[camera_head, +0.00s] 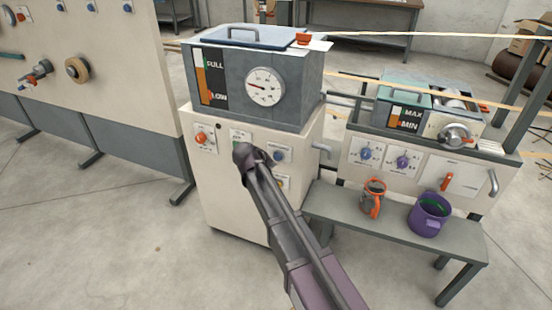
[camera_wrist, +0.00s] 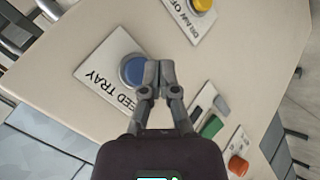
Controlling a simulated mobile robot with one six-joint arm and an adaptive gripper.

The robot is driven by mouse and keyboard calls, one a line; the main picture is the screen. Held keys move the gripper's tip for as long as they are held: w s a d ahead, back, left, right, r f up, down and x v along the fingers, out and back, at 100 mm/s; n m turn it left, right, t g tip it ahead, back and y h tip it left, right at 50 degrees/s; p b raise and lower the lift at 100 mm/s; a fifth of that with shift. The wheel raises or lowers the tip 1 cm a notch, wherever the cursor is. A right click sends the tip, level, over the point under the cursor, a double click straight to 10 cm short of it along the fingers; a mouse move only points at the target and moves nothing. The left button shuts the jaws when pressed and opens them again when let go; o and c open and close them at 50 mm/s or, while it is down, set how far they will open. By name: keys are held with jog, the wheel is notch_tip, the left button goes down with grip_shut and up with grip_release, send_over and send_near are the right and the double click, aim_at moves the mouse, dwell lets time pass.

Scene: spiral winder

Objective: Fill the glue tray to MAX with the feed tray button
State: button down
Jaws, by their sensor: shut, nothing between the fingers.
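The blue feed tray button (camera_wrist: 132,70) sits on its white label in the wrist view. It also shows in the head view (camera_head: 279,155) on the cream cabinet front. My gripper (camera_wrist: 159,74) is shut and empty, with its fingertips just right of the button, overlapping its edge in the picture. Whether they touch it I cannot tell. In the head view my gripper (camera_head: 243,152) is in front of the cabinet, left of the button. The glue tray (camera_head: 403,99) is at the right, with a MAX/MIN gauge (camera_head: 406,119). Its exact level is too small to read.
A yellow button (camera_wrist: 202,5), a green switch (camera_wrist: 212,126) and a red knob (camera_wrist: 238,165) are near the gripper. The supply tank (camera_head: 235,85) stands above the cabinet.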

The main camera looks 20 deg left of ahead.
jog(key=shift+s+a, duration=0.15)
jog(key=shift+s, duration=1.75)
dwell(1.1)
jog(key=s+d+f+m+g, duration=0.2)
jog(key=d, duration=0.9)
jog(key=s+d+f+m+g, duration=0.1)
jog(key=s+d+m+g, duration=0.15)
jog(key=d, duration=0.95)
jog(key=s+d+f+m+g, duration=0.2)
jog(key=d, duration=0.9)
jog(key=s+d+m+g+y, duration=0.2)
jog(key=s+d, duration=0.6)
jog(key=d, duration=0.1)
jog(key=shift+s+d+f, duration=0.15)
jog(key=shift+d+f, duration=0.05)
jog(key=shift+f, duration=0.05)
jog(key=shift+m, duration=0.25)
